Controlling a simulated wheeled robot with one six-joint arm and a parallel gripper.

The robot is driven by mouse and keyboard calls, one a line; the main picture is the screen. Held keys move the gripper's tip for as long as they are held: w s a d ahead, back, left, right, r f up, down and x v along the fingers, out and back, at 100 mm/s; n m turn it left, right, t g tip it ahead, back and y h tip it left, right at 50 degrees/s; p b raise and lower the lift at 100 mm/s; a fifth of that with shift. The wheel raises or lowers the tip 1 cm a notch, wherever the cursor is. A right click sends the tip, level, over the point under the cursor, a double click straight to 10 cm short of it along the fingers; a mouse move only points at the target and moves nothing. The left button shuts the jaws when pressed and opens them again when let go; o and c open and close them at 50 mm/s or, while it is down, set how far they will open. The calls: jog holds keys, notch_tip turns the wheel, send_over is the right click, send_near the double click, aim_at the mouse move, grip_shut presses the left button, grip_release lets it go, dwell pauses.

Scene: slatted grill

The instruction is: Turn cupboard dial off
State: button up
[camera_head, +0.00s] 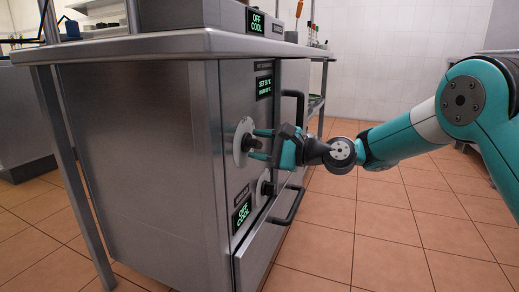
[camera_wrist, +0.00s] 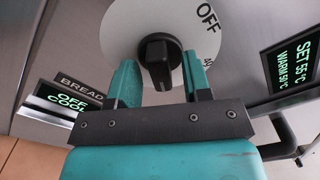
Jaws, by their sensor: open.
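The cupboard dial (camera_head: 242,142) is a pale disc with a black knob on the steel cupboard front. In the wrist view, the black knob (camera_wrist: 157,58) stands between my two teal fingers, with gaps visible on both sides. "OFF" is printed on the disc to the knob's upper right, with a number below it, partly hidden by a finger. The knob's exact pointing is unclear. My gripper (camera_head: 256,144) is open around the knob. The cupboard display (camera_head: 264,87) above the dial is lit, and in the wrist view it (camera_wrist: 292,66) reads SET 55°C, WARM 50°C.
Below is a second dial (camera_head: 264,187) with a display (camera_head: 242,213) reading OFF COOL. Bar handles (camera_head: 290,207) stick out from the fronts just right of the dials. A steel worktop (camera_head: 170,45) overhangs above. The tiled floor (camera_head: 400,240) to the right is clear.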

jog(key=shift+w+a, duration=0.1)
jog(key=shift+a, duration=0.05)
jog(key=shift+c, duration=0.4)
grip_shut()
